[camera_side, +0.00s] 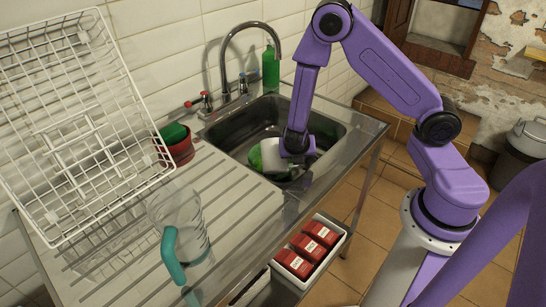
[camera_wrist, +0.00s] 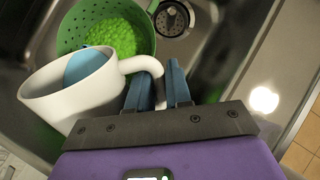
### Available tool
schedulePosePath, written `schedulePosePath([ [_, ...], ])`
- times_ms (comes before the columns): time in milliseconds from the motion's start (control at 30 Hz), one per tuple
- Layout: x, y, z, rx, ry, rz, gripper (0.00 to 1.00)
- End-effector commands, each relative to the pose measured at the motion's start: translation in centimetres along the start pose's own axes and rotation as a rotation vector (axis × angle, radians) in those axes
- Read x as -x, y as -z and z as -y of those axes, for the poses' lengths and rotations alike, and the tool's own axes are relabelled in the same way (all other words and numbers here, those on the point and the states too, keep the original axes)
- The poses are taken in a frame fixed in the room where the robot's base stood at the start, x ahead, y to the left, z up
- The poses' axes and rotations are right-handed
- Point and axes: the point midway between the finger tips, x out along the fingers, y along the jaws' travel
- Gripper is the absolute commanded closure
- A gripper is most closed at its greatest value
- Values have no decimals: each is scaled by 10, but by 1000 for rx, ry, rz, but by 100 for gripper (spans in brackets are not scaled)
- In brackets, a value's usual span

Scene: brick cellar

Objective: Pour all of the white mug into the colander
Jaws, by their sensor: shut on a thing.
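The white mug (camera_wrist: 75,104) is held by its handle in my gripper (camera_wrist: 160,78), between blue fingers. Its mouth shows in the wrist view, with a rounded blue thing (camera_wrist: 90,65) inside; how full it is, I cannot tell. The green colander (camera_wrist: 72,33) is in the sink beyond the mug, with bright green small pieces (camera_wrist: 117,38) in it. In the side view the mug (camera_side: 273,156) is in front of the colander (camera_side: 255,158) and hides most of it. My gripper (camera_side: 298,172) is at the mug's right. The mug's exact tilt is unclear.
The steel sink (camera_side: 325,125) surrounds the colander, with a tap (camera_side: 226,60) and green bottle (camera_side: 270,68) behind. A clear jug (camera_side: 185,225) with teal handle, red pot (camera_side: 178,150) and white rack (camera_side: 75,120) are on the left. Red boxes (camera_side: 308,248) sit below the counter.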

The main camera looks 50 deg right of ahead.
Motion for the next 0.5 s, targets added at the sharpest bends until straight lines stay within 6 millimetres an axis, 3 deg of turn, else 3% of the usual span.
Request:
schedulePosePath([
  [500,-2,0,-1,5,-5,-48,100],
])
